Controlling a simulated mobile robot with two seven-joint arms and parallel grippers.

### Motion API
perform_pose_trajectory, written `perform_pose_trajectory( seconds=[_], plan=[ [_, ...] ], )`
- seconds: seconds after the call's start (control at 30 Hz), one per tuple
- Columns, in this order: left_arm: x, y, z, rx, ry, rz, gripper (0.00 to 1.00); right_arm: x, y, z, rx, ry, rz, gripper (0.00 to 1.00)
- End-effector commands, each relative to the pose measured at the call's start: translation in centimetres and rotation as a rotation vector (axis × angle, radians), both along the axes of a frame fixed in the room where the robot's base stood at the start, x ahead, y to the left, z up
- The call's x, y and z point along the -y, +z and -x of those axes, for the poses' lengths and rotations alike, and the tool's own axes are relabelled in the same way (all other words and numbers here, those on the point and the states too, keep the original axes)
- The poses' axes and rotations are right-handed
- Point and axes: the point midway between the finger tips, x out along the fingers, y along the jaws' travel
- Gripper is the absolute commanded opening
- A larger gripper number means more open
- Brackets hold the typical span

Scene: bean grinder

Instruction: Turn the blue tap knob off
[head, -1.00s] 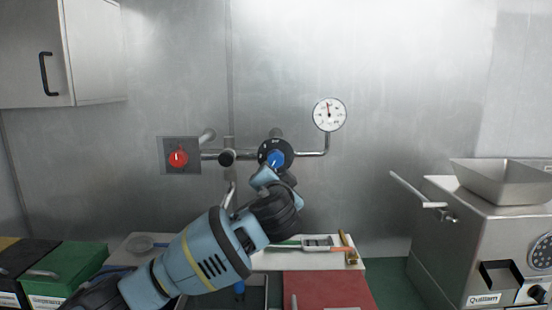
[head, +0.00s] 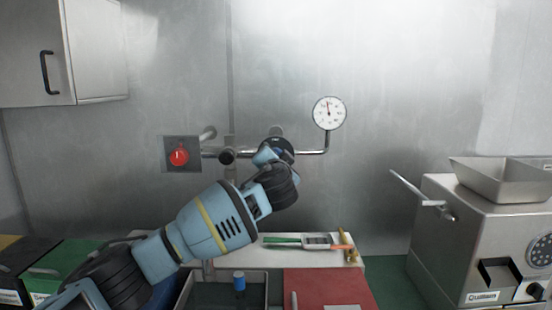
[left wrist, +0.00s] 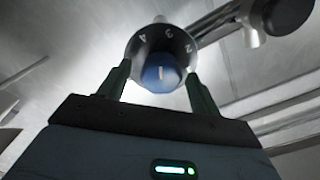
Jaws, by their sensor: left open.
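The blue tap knob (left wrist: 161,74) sits at the centre of a dark round dial (left wrist: 150,45) with white numbers, in the left wrist view. A pale mark shows on the knob's face. My left gripper (left wrist: 160,82) is open, with one finger on each side of the knob; I cannot tell whether they touch it. In the head view my left arm reaches up from the lower left and my left gripper (head: 268,156) is at the dial (head: 283,146), mostly hiding the knob. My right gripper is not in view.
A red knob (head: 179,156) is on the wall to the left, joined by metal pipes. A pressure gauge (head: 329,113) is above right. A sink (head: 262,289), a red board (head: 328,288) and a grinder (head: 470,240) stand below and right.

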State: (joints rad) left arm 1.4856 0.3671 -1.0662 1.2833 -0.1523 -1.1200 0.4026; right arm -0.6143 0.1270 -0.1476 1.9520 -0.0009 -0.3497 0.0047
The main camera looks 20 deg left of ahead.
Motion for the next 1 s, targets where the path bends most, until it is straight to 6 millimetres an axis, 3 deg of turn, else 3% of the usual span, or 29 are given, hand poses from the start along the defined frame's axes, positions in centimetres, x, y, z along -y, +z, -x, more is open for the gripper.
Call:
perform_pose_trajectory(
  seconds=[0.53, 0.87, 1.0],
  plan=[
    [-0.41, 0.08, -1.20, 0.002, 0.000, 0.001, 0.64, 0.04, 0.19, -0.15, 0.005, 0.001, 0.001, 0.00],
    [-0.40, 0.10, -1.19, 0.002, 0.000, 0.001, 0.22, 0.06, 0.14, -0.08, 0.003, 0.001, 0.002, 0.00],
    [-0.40, 0.08, -1.19, 0.001, 0.000, -0.001, 0.19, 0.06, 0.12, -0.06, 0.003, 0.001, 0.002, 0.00]
  ],
)
